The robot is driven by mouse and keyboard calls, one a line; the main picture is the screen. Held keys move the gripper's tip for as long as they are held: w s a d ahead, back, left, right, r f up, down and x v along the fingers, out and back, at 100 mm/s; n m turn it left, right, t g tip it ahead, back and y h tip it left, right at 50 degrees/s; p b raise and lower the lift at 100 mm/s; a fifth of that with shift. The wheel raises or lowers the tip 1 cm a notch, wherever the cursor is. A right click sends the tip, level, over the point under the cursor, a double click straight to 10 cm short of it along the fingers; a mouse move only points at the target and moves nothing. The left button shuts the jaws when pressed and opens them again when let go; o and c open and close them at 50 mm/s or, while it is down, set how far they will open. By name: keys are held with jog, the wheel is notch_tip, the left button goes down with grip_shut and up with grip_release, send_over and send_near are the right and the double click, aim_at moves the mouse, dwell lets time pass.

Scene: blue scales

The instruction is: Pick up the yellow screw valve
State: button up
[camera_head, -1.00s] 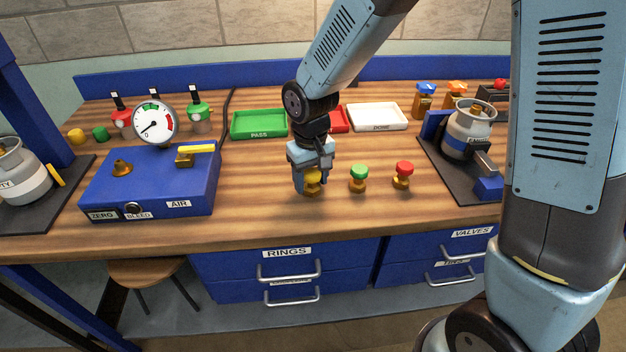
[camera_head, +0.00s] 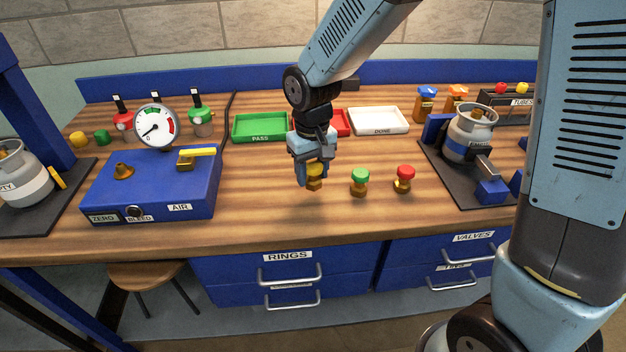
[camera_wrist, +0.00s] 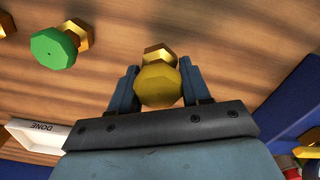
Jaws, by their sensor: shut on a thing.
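The yellow screw valve (camera_head: 314,172) has a yellow knob and a brass base. My gripper (camera_head: 313,180) is shut on it, with one finger on each side. In the head view the valve hangs a little above the wooden bench, with a shadow below it. In the wrist view the yellow screw valve (camera_wrist: 158,84) sits between the two fingers, knob nearest the camera. One finger partly hides it in the head view.
A green valve (camera_head: 360,177) and a red valve (camera_head: 404,173) stand to the right on the bench (camera_head: 270,220). A blue box (camera_head: 150,190) with a gauge is at left. Green tray (camera_head: 259,138) and white tray (camera_head: 378,131) lie behind. A gas canister (camera_head: 468,140) stands at right.

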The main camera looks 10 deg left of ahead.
jog(key=s+d+r, duration=0.8)
jog(key=s+r, duration=0.1)
jog(key=s, duration=0.2)
jog(key=shift+d+r, duration=0.2)
jog(key=shift+r, duration=0.15)
